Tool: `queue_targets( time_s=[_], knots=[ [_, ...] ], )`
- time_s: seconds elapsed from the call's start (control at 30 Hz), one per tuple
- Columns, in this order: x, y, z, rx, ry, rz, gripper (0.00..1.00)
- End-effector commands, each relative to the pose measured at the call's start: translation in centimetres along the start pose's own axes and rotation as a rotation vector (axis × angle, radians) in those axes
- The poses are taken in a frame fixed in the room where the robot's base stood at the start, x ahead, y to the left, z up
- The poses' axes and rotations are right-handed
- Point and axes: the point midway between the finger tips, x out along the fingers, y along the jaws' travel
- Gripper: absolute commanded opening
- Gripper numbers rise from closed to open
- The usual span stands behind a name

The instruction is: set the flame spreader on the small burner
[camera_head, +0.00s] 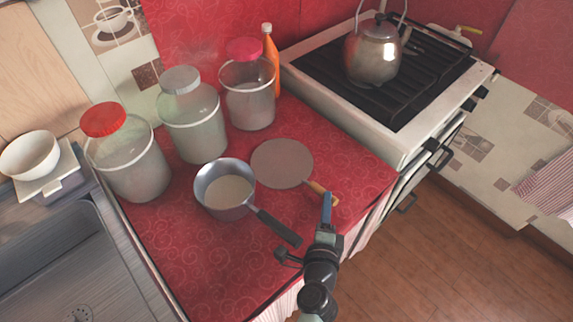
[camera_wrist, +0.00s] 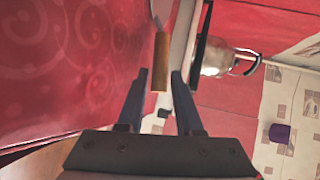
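The flame spreader (camera_head: 282,163) is a flat, grey-brown disc lying on the red counter, with its wooden handle (camera_head: 320,192) pointing toward the front edge. In the wrist view the handle (camera_wrist: 160,60) appears between my fingertips, and a sliver of the disc shows at the top. My gripper (camera_head: 326,200) is open at the handle's end; its two fingers (camera_wrist: 160,74) stand apart with gaps on both sides of the handle. Whether the handle is at fingertip depth is unclear. The stove (camera_head: 335,108) is at the back right; its small burner cannot be made out under the dark grate (camera_head: 400,105).
A kettle (camera_head: 373,58) stands on the grate, also seen in the wrist view (camera_wrist: 217,58). A saucepan (camera_head: 225,190) sits left of the spreader, its handle reaching toward my arm. Several lidded jars (camera_head: 193,125) and an orange bottle (camera_head: 271,60) stand behind. The grate's front is clear.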

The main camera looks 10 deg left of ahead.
Motion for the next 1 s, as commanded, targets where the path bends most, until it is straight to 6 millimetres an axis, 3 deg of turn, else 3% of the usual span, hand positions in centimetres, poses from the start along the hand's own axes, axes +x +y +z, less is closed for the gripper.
queue_targets(
  time_s=[0.17, 0.43, 0.47, 0.6, 0.67, 1.0],
  knots=[
    [1.9, 0.0, 0.0, -0.002, 0.000, -0.001, 0.34],
    [2.1, 0.0, 0.0, -0.001, 0.000, 0.000, 0.34],
    [2.1, 0.0, 0.0, -0.001, 0.000, 0.000, 0.33],
    [2.1, 0.0, 0.0, -0.001, 0.000, 0.000, 0.07],
    [2.1, 0.0, 0.0, -0.001, 0.000, 0.000, 0.00],
    [2.1, -0.1, 0.0, 0.001, 0.001, -0.003, 0.00]
  ],
)
